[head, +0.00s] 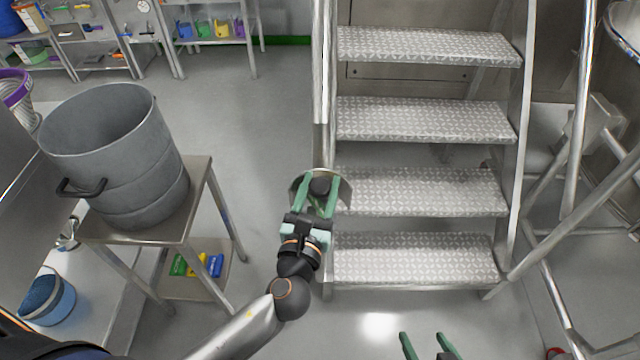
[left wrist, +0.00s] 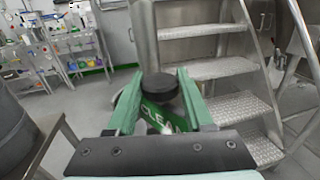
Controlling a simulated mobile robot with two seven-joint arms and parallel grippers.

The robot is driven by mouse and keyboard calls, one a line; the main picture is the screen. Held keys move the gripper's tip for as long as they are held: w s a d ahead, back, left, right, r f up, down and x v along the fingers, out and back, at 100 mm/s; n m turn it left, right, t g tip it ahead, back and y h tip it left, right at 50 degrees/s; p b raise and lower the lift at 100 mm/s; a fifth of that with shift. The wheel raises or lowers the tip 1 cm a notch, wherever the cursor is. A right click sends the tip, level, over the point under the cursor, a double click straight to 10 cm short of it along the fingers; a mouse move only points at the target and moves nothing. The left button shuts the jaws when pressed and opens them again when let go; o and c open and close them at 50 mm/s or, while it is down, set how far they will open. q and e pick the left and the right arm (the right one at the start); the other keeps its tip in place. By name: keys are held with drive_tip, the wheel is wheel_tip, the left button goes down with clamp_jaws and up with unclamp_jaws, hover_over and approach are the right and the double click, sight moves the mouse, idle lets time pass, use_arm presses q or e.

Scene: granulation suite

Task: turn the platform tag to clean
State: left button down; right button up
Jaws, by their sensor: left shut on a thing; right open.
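The platform tag (head: 343,194) is a round grey plate on the left handrail post of the steps, with a black knob (head: 320,186) at its middle. My left gripper (head: 319,183) has its green fingers on either side of the knob and is shut on it. In the left wrist view, the knob (left wrist: 160,86) sits between the fingertips, and a green field (left wrist: 163,118) with white letters reading CLEAN, partly covered, shows below it. The fingers hide the rest of the tag's face. My right gripper (head: 426,342) is open and empty at the bottom edge.
Metal steps (head: 425,120) with patterned treads rise right of the tag. A steel table (head: 200,185) with a large grey drum (head: 115,150) stands to the left. A blue bucket (head: 48,298) is at lower left. Grey floor between table and steps is clear.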

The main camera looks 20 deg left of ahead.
use_arm(q)
drive_tip(key=shift+y, duration=0.3)
use_arm(e)
drive_tip(key=shift+s, duration=0.15)
use_arm(q)
drive_tip(key=shift+c, duration=1.4)
unclamp_jaws()
use_arm(e)
drive_tip(key=shift+d, duration=0.1)
